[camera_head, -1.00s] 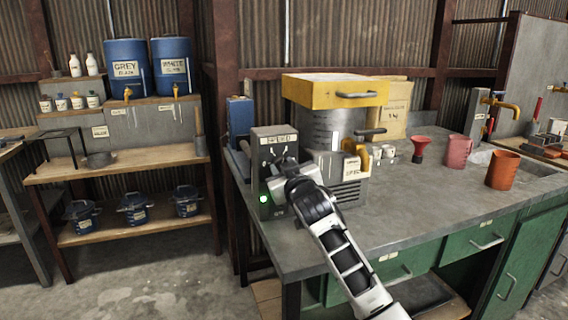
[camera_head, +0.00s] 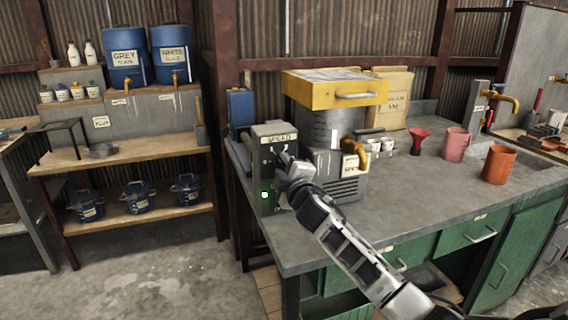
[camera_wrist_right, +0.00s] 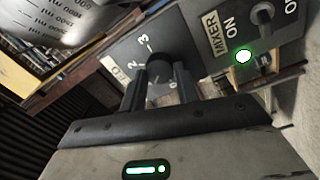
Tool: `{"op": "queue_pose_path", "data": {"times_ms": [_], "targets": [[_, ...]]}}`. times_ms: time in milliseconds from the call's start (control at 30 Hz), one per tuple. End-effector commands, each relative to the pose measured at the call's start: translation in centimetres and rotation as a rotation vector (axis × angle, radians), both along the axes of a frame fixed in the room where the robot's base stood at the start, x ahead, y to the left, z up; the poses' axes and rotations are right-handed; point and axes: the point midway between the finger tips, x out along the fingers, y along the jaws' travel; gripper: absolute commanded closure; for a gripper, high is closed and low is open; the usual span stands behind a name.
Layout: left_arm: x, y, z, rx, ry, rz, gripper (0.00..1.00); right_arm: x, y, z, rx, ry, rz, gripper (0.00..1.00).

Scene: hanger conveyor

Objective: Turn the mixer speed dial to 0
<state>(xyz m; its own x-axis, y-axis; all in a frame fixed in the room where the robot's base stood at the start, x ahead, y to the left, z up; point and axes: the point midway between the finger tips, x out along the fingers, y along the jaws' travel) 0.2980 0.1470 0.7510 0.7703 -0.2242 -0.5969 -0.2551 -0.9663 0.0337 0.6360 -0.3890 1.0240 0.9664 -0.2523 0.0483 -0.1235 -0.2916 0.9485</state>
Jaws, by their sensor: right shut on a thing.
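The grey control box (camera_head: 262,168) labelled SPEED stands on the workbench beside the mixer (camera_head: 318,125) with its yellow top. In the right wrist view, the black speed dial (camera_wrist_right: 160,66) sits on a grey plate with the numerals 2 and 3 visible to its left. My right gripper (camera_head: 284,160) is at the box's front face. The right wrist view shows its two fingers (camera_wrist_right: 160,82) on either side of the dial, shut on it. The fingers cover part of the scale, so I cannot tell the exact setting. My left gripper is not in view.
A MIXER switch (camera_wrist_right: 263,14) marked ON and a lit green lamp (camera_wrist_right: 243,56) are on the same panel. The bench front is clear.

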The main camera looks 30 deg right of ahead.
Motion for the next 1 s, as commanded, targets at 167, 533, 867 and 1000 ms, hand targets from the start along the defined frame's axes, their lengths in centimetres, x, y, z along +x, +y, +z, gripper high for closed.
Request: {"op": "queue_pose_path", "data": {"times_ms": [167,533,867,1000], "targets": [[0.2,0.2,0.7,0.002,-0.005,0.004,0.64,0.0,-0.1,0.1,-0.169,0.040,0.000,0.92],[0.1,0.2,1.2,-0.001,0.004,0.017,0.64,0.0,-0.1,0.1,-0.506,0.122,0.000,0.92],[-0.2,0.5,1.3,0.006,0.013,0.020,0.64,0.0,-0.2,0.1,-0.751,0.180,0.000,0.92],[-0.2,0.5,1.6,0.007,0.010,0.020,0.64,0.0,-0.2,0.0,-0.821,0.196,-0.001,0.92]]}}
